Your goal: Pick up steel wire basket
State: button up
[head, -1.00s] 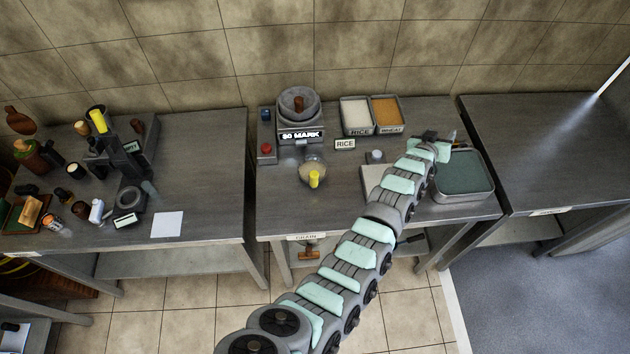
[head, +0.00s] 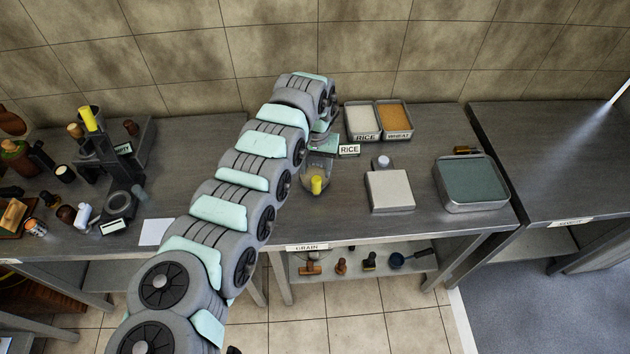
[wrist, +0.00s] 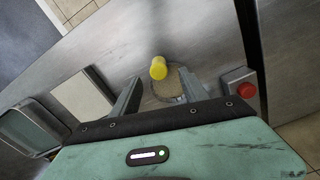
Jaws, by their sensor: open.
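The steel wire basket (head: 318,173) is a small round basket with an upright yellow handle, standing on the middle steel table near its front. In the wrist view the basket (wrist: 166,89) lies just beyond and between my finger tips, its yellow handle pointing toward the camera, with pale contents inside. My gripper (wrist: 162,80) is open and empty, its two grey fingers apart on either side of the basket. I cannot tell whether they touch it. In the head view my gripper (head: 322,143) is partly hidden at the end of my arm, just above and behind the basket.
A rice tray (head: 362,122) and a wheat tray (head: 394,118) stand behind to the right. A pale square block (head: 390,190) and a large grey-green tray (head: 472,198) stand farther right. A red button box (wrist: 240,90) is close to my gripper. My arm hides the scale.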

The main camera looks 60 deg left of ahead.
aim_at(316, 179)
jog(key=f, duration=0.7)
jog(key=shift+d+f, duration=0.2)
jog(key=shift+f, duration=0.15)
grip_shut()
jog(key=shift+r, duration=0.1)
dwell(0.4)
